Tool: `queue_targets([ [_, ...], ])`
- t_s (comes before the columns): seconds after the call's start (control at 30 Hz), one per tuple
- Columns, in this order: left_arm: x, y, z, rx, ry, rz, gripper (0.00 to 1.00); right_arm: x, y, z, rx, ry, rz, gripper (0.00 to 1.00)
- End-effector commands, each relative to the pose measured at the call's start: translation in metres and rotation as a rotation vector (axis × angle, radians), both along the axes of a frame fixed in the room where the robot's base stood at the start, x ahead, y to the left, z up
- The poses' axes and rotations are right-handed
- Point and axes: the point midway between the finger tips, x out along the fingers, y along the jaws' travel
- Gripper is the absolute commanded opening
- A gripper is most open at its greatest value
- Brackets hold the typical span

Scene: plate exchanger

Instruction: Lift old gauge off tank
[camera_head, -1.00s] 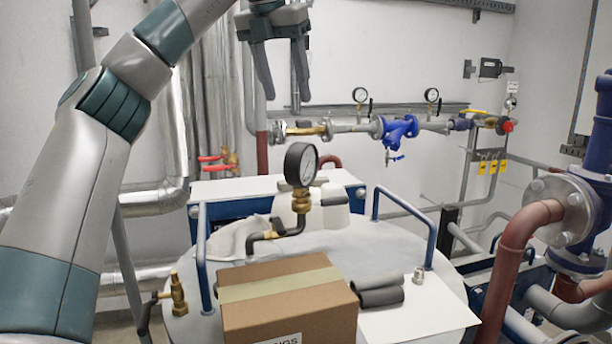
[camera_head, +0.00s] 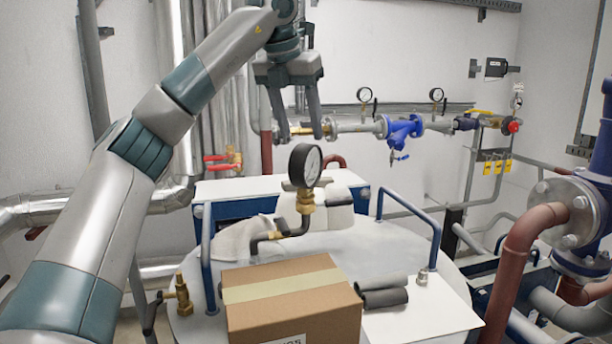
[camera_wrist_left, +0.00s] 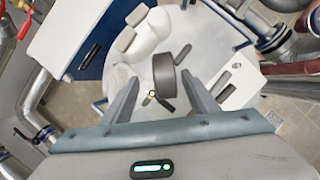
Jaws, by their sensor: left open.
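The old gauge (camera_head: 305,165) has a round white dial in a black case and stands upright on a brass fitting above a bent dark pipe on the tank (camera_head: 390,258). My left gripper (camera_head: 300,136) is open, pointing down, above and apparently behind the gauge in the head view. In the left wrist view the black gauge case (camera_wrist_left: 164,75) lies between and beyond the two spread fingers (camera_wrist_left: 162,92), with a gap to it. The gripper holds nothing. My right gripper is not in view.
A cardboard box (camera_head: 290,305) sits on the tank's front, with dark pipe pieces (camera_head: 383,290) beside it. Blue handrails (camera_head: 207,260) rise from the tank on both sides. A wall pipe with small gauges and a blue valve (camera_head: 402,132) runs behind.

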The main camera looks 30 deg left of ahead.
Motion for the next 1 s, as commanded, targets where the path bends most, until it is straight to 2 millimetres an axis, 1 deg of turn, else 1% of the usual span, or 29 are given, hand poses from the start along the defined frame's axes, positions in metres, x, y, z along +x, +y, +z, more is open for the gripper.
queue_targets([
  [0.1,0.006,0.001,-0.015,0.0,0.003,0.0,0.54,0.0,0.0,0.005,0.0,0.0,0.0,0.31],
  [0.3,0.014,0.002,-0.033,0.001,0.001,-0.001,0.54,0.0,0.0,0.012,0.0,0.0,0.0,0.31],
  [0.4,0.015,0.002,-0.036,0.001,0.0,0.0,0.54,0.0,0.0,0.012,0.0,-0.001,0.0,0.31],
  [0.73,0.015,0.001,-0.037,0.001,0.001,-0.001,0.54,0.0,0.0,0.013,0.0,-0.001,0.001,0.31],
  [0.87,0.017,0.0,-0.043,0.001,0.001,0.0,0.54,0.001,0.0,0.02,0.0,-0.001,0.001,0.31],
  [1.0,0.022,-0.003,-0.056,0.001,0.002,-0.001,0.54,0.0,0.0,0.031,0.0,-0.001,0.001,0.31],
])
